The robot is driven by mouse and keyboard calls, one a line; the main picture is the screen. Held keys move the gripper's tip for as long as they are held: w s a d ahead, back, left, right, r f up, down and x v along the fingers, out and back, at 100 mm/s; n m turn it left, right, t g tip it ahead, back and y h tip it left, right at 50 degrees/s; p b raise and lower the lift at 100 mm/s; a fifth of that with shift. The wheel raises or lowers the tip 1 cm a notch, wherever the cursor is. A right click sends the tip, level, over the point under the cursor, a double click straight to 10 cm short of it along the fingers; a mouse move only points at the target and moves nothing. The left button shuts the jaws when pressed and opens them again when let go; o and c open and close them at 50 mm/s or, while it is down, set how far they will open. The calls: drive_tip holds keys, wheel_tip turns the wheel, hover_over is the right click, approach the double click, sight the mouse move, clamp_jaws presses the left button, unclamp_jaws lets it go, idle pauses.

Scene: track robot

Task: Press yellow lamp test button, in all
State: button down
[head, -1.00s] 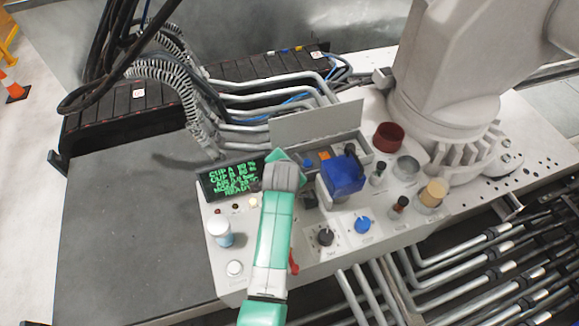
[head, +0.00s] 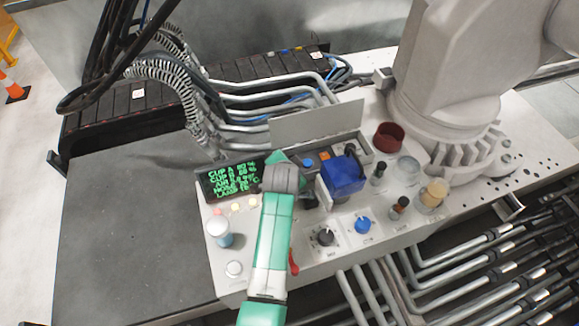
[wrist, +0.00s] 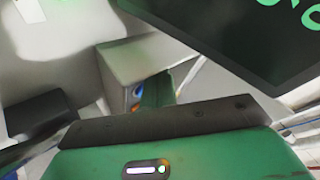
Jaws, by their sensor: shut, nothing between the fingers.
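The yellow lamp test button cannot be made out; my gripper and wrist cover that part of the panel. My gripper (head: 278,158) is shut and empty, pointing down at the open recess just right of the display. Its green tip shows in the wrist view (wrist: 158,92), close to a blue and an orange button (wrist: 137,108). In the head view a blue button (head: 308,163) and an orange one (head: 323,156) sit right of it.
A raised lid (head: 305,122) stands behind the recess. A blue box (head: 343,174) stands close right of my gripper. The grey tabletop at left is clear.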

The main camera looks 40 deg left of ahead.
idle(0.4)
drive_tip(key=shift+r+p, duration=0.8)
drive_tip(key=shift+p, duration=0.05)
wheel_tip(320, 180, up, 5)
drive_tip(key=p, duration=0.5)
drive_tip(key=shift+r, duration=0.1)
idle(0.3)
